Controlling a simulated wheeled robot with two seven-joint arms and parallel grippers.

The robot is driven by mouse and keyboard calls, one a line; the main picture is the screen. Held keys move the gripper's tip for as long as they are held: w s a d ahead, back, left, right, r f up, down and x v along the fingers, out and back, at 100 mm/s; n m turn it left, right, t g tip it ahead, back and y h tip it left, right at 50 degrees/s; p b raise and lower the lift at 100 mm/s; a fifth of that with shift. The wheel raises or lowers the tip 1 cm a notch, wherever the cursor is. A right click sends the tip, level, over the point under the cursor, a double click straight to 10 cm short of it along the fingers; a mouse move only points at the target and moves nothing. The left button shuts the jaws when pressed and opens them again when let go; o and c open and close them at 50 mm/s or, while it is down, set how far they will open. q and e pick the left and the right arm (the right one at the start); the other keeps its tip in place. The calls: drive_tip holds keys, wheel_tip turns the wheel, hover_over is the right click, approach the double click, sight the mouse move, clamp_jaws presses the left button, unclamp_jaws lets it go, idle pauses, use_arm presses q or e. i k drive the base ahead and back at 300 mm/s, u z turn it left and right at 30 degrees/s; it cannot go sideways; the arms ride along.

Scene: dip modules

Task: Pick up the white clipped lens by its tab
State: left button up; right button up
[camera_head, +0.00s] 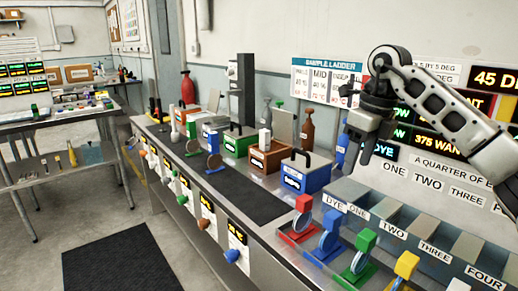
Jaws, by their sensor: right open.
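A white upright block (264,138) shows at the brown box on the bench; it looks like the tab of the white clipped lens, but no lens disc is visible under it. My right gripper (361,152) is open and empty, pointing down in the air at the right, well apart from the white block. My left gripper is out of view.
A brown box (268,159), a blue handled box (305,176) and a green box (238,143) stand along the bench. Red (303,204), blue, green and yellow tabbed lenses stand in the near tray row.

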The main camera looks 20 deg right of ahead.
sight(264, 134)
drive_tip(key=i, duration=1.7)
